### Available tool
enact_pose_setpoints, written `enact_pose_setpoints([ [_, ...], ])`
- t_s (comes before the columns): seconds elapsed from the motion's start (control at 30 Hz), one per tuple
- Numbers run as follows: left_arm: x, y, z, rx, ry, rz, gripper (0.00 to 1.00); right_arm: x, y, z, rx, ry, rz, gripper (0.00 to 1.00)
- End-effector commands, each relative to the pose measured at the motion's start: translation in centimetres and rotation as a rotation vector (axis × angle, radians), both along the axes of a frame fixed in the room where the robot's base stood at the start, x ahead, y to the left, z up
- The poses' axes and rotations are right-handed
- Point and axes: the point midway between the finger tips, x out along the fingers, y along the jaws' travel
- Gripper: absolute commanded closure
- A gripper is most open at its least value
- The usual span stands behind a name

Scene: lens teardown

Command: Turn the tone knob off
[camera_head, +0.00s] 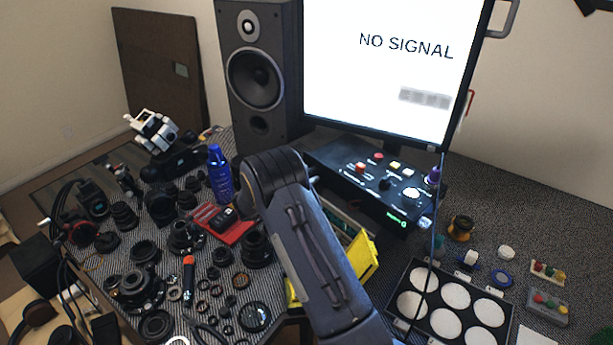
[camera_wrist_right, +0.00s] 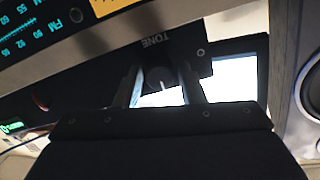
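The dark round tone knob (camera_wrist_right: 158,76) shows in the right wrist view, below an upside-down TONE label, with a light pointer line on it. My right gripper (camera_wrist_right: 163,92) has its two fingers on either side of the knob, with a small gap seeming to remain on each side. I cannot tell the depth between the fingertips and the knob. In the head view my right arm covers much of the area in front of the speaker, and the knob cannot be made out there. My left gripper is not in view.
A dial panel with teal FM numbers (camera_wrist_right: 40,38) lies beside the knob. A black control box (camera_head: 345,165) stands under the lit monitor (camera_head: 385,60), right of a speaker (camera_head: 255,75). Lens parts crowd the left table; a tray of white discs (camera_head: 405,325) lies right.

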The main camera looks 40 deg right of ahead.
Motion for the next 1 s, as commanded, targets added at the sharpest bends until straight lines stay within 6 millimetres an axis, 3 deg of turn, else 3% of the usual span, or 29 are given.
enact_pose_setpoints([
  [0.43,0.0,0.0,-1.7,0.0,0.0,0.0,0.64,-0.5,6.7,0.6,0.001,0.0,0.002,0.64],
  [1.0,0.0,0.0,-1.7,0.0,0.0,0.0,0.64,-0.7,7.4,0.8,0.0,0.001,0.001,0.64],
])
